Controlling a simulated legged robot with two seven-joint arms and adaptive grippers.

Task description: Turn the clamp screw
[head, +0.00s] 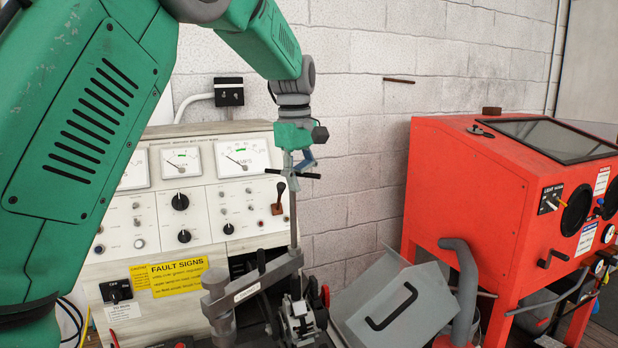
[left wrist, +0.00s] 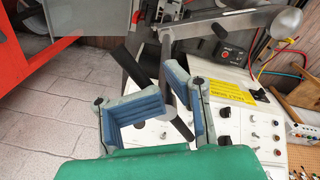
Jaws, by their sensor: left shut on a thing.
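The clamp screw (head: 293,213) stands upright as a thin grey rod, with a black cross handle at its top. My left gripper (head: 296,166) is above it, its fingers pointing down at the handle. In the left wrist view, the blue-padded fingers of my left gripper (left wrist: 166,103) are on either side of the black handle bar (left wrist: 133,70), which crosses between them at a slant. The gripper is shut on this handle; the exact contact is partly hidden. The grey clamp arm (head: 254,277) carries the screw's lower part. My right gripper is not in view.
The test bench panel (head: 204,206) with gauges and knobs stands close behind and left of the screw. A yellow fault sign (head: 178,277) is on it. A grey box (head: 392,306) and an orange-red cabinet (head: 463,188) are at the right. A brick wall is behind.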

